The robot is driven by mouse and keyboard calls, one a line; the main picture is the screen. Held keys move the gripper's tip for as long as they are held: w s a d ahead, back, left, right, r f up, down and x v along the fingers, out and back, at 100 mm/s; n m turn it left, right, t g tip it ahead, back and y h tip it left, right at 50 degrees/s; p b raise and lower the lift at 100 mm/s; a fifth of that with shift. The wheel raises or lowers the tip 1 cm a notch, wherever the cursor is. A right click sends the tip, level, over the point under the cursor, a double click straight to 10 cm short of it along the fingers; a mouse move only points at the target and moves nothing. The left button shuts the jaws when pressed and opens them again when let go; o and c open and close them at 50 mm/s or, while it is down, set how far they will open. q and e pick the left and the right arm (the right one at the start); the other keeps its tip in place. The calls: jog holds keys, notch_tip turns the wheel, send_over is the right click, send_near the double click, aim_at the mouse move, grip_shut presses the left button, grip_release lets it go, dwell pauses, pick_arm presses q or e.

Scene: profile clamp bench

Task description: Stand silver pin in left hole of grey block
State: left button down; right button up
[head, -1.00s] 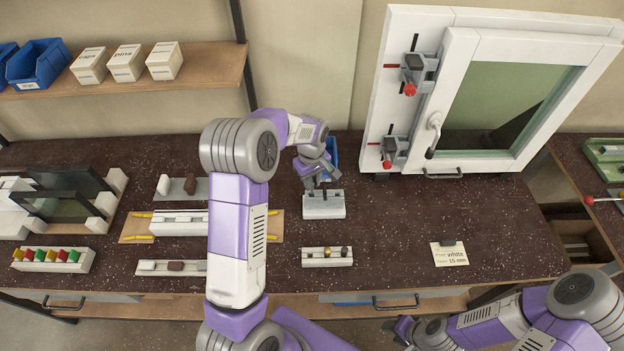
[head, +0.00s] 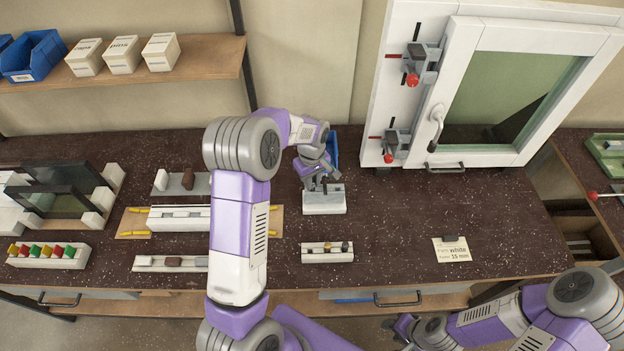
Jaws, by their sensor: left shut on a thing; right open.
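The grey block (head: 324,206) stands on the bench right of the middle of my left arm. My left gripper (head: 319,184) points down at the top of the block, at its back left part. It is shut on a thin thing, which I take for the silver pin; the pin is too small and too covered by the fingers to make out. The holes of the block are not clear, so I cannot tell whether the pin is inside one. My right gripper (head: 402,328) is open and empty at the front edge of the bench.
A small pin rack (head: 327,258) stands in front of the block. A blue bin (head: 333,148) is behind my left gripper. The white window frame (head: 400,90) with clamps rises at the back right. A note card (head: 452,252) lies on the right, with clear bench around it.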

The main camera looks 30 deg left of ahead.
pick_arm(q)
jog(key=shift+f+b, duration=0.55)
jog(key=shift+f, duration=0.3)
jog(key=c, duration=0.9)
grip_release()
jog(key=shift+c, duration=0.2)
jog(key=shift+r, duration=0.1)
jog(key=shift+w+r+p, duration=0.1)
jog(key=shift+r+p, duration=0.7)
jog(key=shift+r, duration=0.25)
jog(key=shift+r+p, duration=2.1)
jog(key=shift+r, duration=0.85)
jog(key=shift+f, duration=0.1)
